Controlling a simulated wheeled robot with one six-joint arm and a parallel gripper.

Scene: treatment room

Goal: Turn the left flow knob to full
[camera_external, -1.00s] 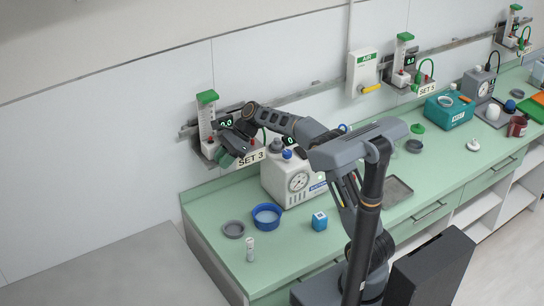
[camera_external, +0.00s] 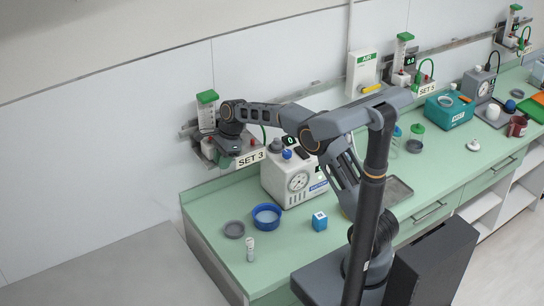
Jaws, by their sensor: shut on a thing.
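The flowmeter unit at the far left (camera_external: 207,112) has a clear tube with a green cap and hangs on the wall rail above a "SET 3" label (camera_external: 251,158). My gripper (camera_external: 228,158) is at the lower front of this unit, above the counter's back left corner. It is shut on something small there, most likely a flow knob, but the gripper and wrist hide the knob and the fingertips. The unit's small display, lit in the earlier frame, is hidden behind my arm. How far the knob is turned does not show.
A white device with a dial (camera_external: 298,182) stands on the green counter just right of my gripper. A blue bowl (camera_external: 267,217), a grey dish (camera_external: 234,229), a small vial (camera_external: 250,249) and a blue cube (camera_external: 320,222) stand in front. A grey tray (camera_external: 398,190) lies behind my arm.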

